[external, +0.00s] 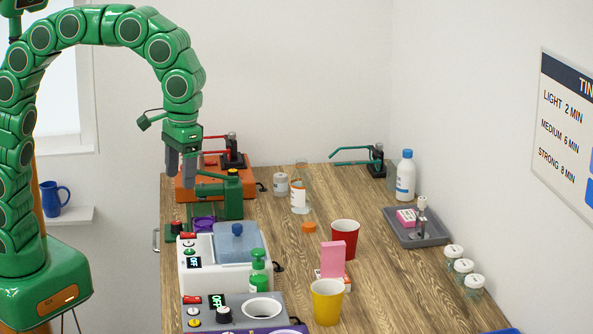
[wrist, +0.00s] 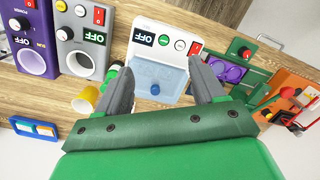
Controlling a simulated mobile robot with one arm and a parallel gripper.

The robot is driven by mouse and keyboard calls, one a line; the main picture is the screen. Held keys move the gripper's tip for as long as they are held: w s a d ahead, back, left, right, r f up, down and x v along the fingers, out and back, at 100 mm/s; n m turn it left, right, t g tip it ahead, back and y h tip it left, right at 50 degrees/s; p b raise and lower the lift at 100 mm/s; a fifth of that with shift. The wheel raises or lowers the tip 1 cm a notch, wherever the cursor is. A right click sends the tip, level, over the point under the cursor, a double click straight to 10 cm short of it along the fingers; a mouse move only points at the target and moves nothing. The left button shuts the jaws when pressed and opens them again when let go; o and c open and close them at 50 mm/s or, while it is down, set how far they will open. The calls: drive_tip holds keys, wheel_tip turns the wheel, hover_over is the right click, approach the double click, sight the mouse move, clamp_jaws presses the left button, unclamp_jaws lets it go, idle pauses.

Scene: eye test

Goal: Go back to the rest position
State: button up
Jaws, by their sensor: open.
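My gripper (external: 180,176) hangs fingers-down in the air at the far left end of the wooden bench, at the end of my arched green arm. It appears in front of the orange device (external: 213,182) and near the green device (external: 232,190); I cannot tell the exact gap. In the wrist view, its two grey fingers (wrist: 160,66) stand wide apart with nothing held. Between them, farther off, shows the white bath (wrist: 160,88) with a clear blue lid and blue knob. No marker of a rest position shows.
The wooden bench (external: 375,277) carries a grey machine (external: 238,316), a green pump bottle (external: 258,270), yellow cup (external: 327,302), red cup (external: 345,233), pink card (external: 332,258), white bottle (external: 405,177), grey tray (external: 432,240) and several white-lidded jars. Walls bound the back and right.

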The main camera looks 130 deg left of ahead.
drive_tip(key=s+d+f+m, duration=0.2)
drive_tip(key=s+d+m, duration=0.5)
drive_tip(key=s+d, duration=0.55)
drive_tip(key=s+d+f+m, duration=0.3)
drive_tip(key=s+d, duration=0.1)
drive_tip(key=s, duration=0.3)
drive_tip(key=s+d+f+m+g, duration=0.1)
drive_tip(key=s+d+f+m, duration=0.2)
drive_tip(key=s, duration=0.5)
drive_tip(key=shift+s+d+m+y, duration=0.25)
drive_tip(key=shift+d+m, duration=0.45)
drive_tip(key=shift+d, duration=0.5)
